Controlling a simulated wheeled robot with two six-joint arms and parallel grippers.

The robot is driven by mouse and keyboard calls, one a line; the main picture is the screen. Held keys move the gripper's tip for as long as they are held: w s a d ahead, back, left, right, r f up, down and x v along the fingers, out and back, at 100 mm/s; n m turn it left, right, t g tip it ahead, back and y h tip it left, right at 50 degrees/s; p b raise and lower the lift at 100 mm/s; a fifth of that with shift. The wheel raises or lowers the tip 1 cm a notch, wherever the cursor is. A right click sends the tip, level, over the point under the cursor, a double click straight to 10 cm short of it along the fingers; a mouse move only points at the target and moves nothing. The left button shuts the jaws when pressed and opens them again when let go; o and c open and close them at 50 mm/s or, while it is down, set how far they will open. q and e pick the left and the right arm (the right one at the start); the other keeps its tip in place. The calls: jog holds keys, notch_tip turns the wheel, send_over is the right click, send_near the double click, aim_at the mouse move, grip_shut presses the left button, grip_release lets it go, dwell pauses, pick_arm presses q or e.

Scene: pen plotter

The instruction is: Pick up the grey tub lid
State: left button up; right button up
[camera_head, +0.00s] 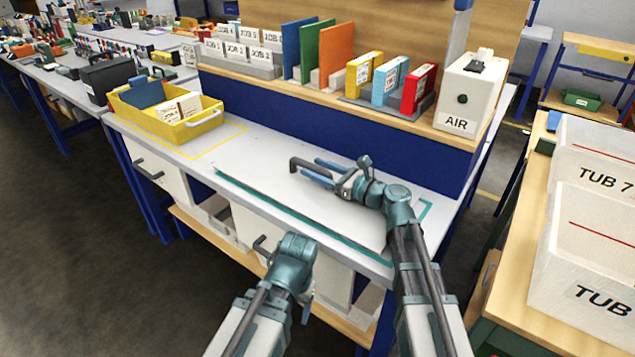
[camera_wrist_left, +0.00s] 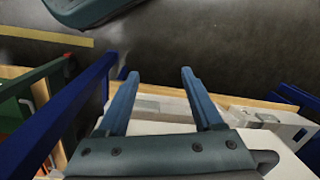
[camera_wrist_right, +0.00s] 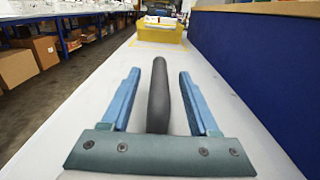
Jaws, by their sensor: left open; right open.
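No thing is plainly recognisable as the grey tub lid. A dark grey bent bar like a handle (camera_head: 297,163) stands over the pale bench top at my right gripper (camera_head: 317,170). In the right wrist view the bar (camera_wrist_right: 158,95) runs between the two blue fingers, with a gap on each side. What it is fixed to is hidden or blends into the bench top. My right gripper is open around it. My left gripper points down in front of the bench; in the left wrist view its fingers (camera_wrist_left: 159,73) are open and empty, apart from each other.
The bench top (camera_head: 245,165) is mostly clear, with a yellow bin (camera_head: 205,124) at its left end. A shelf behind holds coloured boards, boxes and an AIR box (camera_head: 470,92). White tubs (camera_head: 588,268) stand on a side bench at right.

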grip_shut()
dwell(0.3)
jog(key=shift+r, duration=0.15)
notch_tip(320, 180, up, 10)
jog(key=p, duration=1)
